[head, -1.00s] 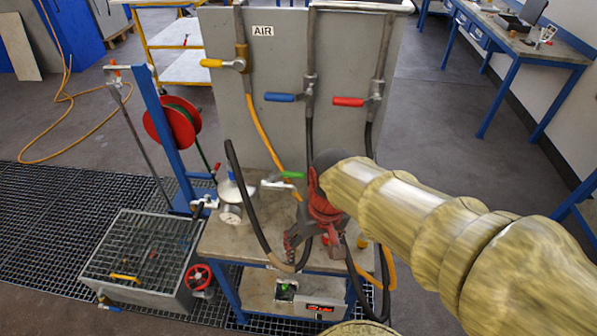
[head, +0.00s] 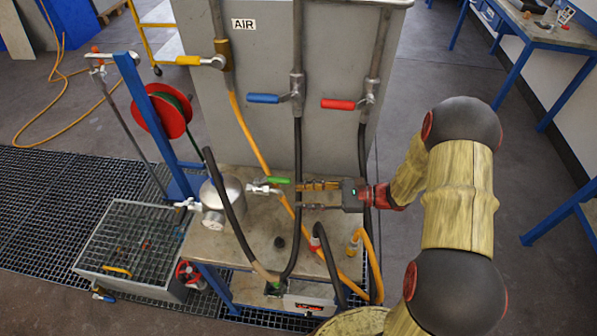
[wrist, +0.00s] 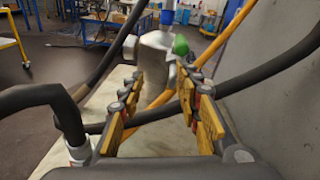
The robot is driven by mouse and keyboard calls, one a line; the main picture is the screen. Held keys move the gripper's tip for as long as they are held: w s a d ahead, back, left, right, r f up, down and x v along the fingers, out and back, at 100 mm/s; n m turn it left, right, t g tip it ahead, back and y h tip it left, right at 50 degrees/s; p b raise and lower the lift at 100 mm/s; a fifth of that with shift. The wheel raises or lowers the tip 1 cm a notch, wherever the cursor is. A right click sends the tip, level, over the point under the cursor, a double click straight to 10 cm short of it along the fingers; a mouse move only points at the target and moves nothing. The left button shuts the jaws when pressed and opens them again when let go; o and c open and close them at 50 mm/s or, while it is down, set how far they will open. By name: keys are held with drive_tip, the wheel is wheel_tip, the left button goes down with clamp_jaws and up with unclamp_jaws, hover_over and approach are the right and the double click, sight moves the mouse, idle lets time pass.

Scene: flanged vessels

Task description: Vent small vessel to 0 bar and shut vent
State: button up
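The small steel vessel (head: 222,203) stands on the bench top, its gauge (head: 213,221) too small to read. A valve with a green lever (head: 278,181) sticks out from its right side. My gripper (head: 302,196) is open and empty, to the right of the green lever and pointing left towards it, with a gap between. In the wrist view, my spread fingers (wrist: 160,86) frame the vessel (wrist: 154,52), and the green lever (wrist: 181,45) shows just beyond the right finger. A white-silver valve (head: 188,204) is on the vessel's left side.
Black hoses (head: 298,160) and an orange hose (head: 258,140) hang close around the gripper and vessel. The grey panel (head: 330,60) with yellow, blue and red valve levers stands behind. Hose ends stand on the bench (head: 262,238) at the front right. A grated tank (head: 130,245) is at left.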

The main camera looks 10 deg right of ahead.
sight(267, 179)
drive_tip(key=shift+m+t+y, duration=0.3)
drive_tip(key=shift+t+y, duration=0.1)
drive_tip(key=shift+t, duration=0.4)
drive_tip(key=w+a+r, duration=0.1)
drive_tip(key=a, duration=0.1)
drive_tip(key=w+a+r+b, duration=0.1)
drive_tip(key=w+a, duration=0.1)
drive_tip(key=w+a+r, duration=0.1)
drive_tip(key=w+a, duration=0.1)
drive_tip(key=shift+a, duration=0.15)
drive_tip(key=shift+c, duration=0.4)
drive_tip(key=c, duration=0.7)
clamp_jaws()
